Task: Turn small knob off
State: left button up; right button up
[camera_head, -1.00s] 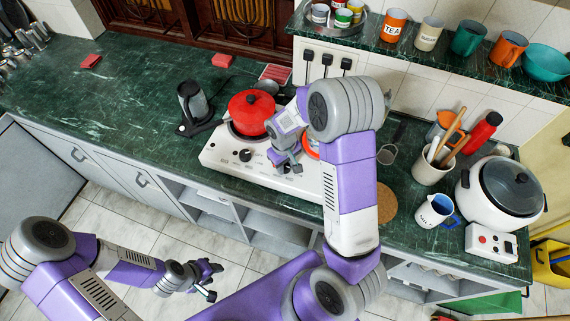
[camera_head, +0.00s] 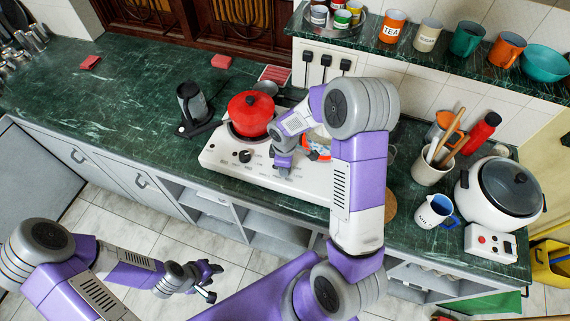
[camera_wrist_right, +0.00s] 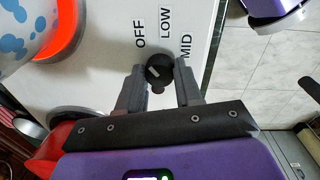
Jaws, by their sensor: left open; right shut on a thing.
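The small knob (camera_wrist_right: 158,70) is a round black knob on the white stove front. It has a light mark, and the printed words OFF, LOW and MID stand beyond it in the right wrist view. My right gripper (camera_wrist_right: 159,82) has one grey finger on each side of the knob and is shut on it. In the head view my right gripper (camera_head: 284,170) is at the stove's (camera_head: 222,158) front panel and covers this knob. My left gripper (camera_head: 212,284) is open and empty, low over the floor in front of the cabinets.
A red pot (camera_head: 250,113) sits on the stove's left side, above another black knob (camera_head: 245,156). A rice cooker (camera_head: 500,188), blue-and-white mug (camera_head: 436,211) and utensil pot (camera_head: 433,166) stand at right.

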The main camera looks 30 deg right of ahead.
jog(key=shift+n, duration=0.3)
jog(key=o, duration=1)
jog(key=shift+o, duration=0.2)
jog(key=shift+r, duration=0.15)
notch_tip(320, 180, up, 7)
jog(key=shift+s+a+r+p, duration=0.1)
jog(key=shift+s+r+p, duration=0.1)
jog(key=shift+p, duration=0.3)
